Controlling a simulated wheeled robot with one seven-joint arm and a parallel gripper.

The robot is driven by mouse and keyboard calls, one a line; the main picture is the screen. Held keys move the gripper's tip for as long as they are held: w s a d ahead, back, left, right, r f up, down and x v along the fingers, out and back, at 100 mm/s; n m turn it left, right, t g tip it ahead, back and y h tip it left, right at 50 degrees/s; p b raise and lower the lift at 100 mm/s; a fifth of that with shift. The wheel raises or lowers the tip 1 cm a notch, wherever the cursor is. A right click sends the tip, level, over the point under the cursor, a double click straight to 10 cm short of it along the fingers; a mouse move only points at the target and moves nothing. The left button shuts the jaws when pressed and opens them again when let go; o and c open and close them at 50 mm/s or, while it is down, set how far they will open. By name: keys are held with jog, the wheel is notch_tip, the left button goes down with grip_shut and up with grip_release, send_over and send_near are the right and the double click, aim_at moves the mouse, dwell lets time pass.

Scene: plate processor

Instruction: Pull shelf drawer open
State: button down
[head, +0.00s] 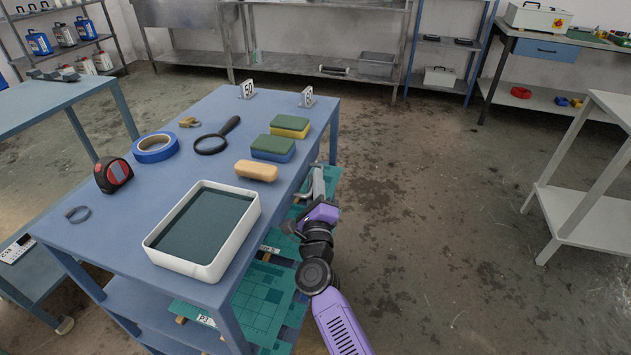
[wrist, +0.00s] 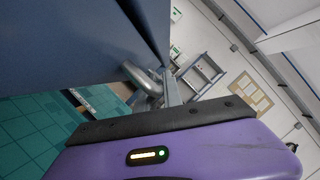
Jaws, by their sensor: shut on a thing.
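The shelf drawers show as green panels (head: 265,300) with pale labels, under the blue table at its right side. Some of the green surface sticks out beyond the tabletop's right edge. It also shows in the wrist view (wrist: 35,130), lower left, with a dark strip and label at its edge. My gripper (head: 317,186) is low beside the table's right edge. Its grey finger (wrist: 145,80) shows in the wrist view. It is shut at the drawer's edge; the exact grip point is hidden by the finger and the purple wrist.
The blue tabletop (head: 215,105) carries a white tray (head: 163,256), a tape measure (head: 113,176), blue tape (head: 155,148), a magnifier (head: 216,137), sponges (head: 273,148) and a tan block (head: 256,171). The floor right of the table is free. A white table (head: 590,222) stands farther right.

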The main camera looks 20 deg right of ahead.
dwell(0.5)
jog(key=s+d, duration=1)
jog(key=d, duration=0.4)
jog(key=shift+s, duration=0.2)
jog(key=shift+d+f, duration=0.1)
jog(key=c, duration=1.8)
grip_release()
jog(key=shift+o, duration=0.2)
jog(key=shift+s, duration=0.1)
jog(key=v, duration=0.7)
jog(key=shift+s+p, duration=0.3)
jog(key=shift+p, duration=0.15)
jog(key=shift+s, duration=0.1)
